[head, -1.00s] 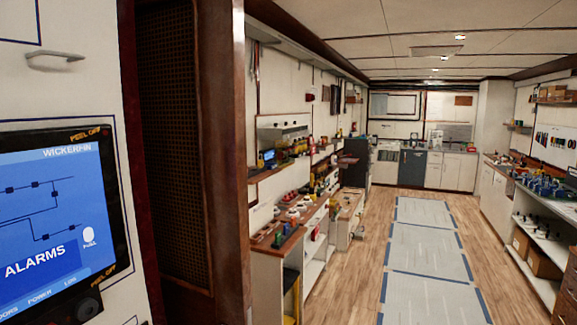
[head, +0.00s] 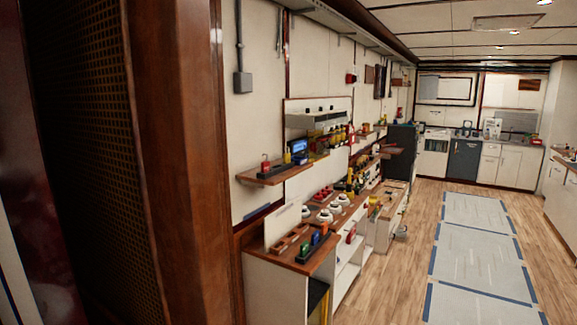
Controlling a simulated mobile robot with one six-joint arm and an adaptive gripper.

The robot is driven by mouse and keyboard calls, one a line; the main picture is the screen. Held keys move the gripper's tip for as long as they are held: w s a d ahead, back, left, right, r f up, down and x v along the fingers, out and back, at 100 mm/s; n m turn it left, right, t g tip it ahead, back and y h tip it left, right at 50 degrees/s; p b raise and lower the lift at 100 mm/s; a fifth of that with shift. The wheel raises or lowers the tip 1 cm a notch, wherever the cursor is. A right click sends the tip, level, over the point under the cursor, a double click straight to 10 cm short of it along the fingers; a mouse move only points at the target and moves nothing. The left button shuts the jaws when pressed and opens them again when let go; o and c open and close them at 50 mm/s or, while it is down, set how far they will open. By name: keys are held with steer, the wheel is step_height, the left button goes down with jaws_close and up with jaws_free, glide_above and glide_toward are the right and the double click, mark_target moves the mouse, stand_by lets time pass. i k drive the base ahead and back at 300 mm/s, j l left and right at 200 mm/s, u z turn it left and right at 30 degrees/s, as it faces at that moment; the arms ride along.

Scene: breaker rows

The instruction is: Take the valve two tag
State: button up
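I cannot make out a valve two tag in the head view; the things on the left wall bench are too small to read. The wooden bench top (head: 283,258) holds small red, green and blue items (head: 313,239) at its near end and several round white pieces with red tops (head: 325,214) farther along. A wall shelf (head: 270,174) above it carries a red item, a yellow item and a small blue screen (head: 299,148). My gripper is not in view.
A dark wooden post (head: 178,150) and a mesh panel (head: 85,130) stand close on the left. The wooden floor (head: 395,270) is open, with grey blue-edged mats (head: 478,262) on the right. White cabinets (head: 507,165) stand at the far end.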

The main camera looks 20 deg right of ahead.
mark_target(287, 157)
steer(key=i+l, duration=0.15)
steer(key=l, duration=0.2)
steer(key=i+l, duration=0.15)
steer(key=l, duration=0.2)
steer(key=i+l+z, duration=0.1)
steer(key=l, duration=0.25)
steer(key=i+l+u, duration=0.1)
steer(key=i, duration=0.45)
steer(key=i+l, duration=0.25)
steer(key=i, duration=0.25)
steer(key=i+l+u, duration=0.15)
steer(key=i, duration=0.4)
steer(key=l, duration=0.05)
